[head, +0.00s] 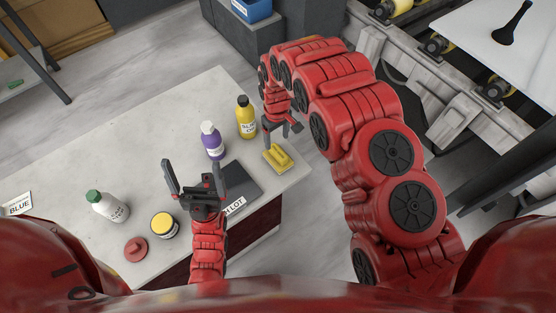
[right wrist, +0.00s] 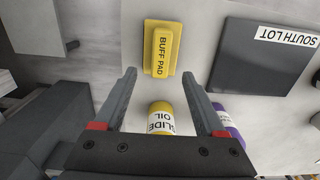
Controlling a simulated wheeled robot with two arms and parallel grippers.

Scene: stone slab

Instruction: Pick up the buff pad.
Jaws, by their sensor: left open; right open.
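The buff pad (head: 277,157) is a yellow block with a raised handle, lying on the stone slab near its right corner. In the right wrist view the buff pad (right wrist: 161,48) shows its printed name and lies beyond the fingertips, roughly between their lines. My right gripper (head: 284,133) is open, just behind the pad in the head view, and empty; its two fingers (right wrist: 161,85) show in the wrist view. My left gripper (head: 194,172) is open and empty above the slab's front part, left of the dark mat.
A yellow slide oil bottle (head: 246,118) and a purple bottle (head: 212,141) stand left of the pad. A dark labelled mat (head: 240,182) lies beside it. A green-capped bottle (head: 108,206), yellow-lidded jar (head: 163,225) and red disc (head: 135,248) stand at left. The slab's far left is clear.

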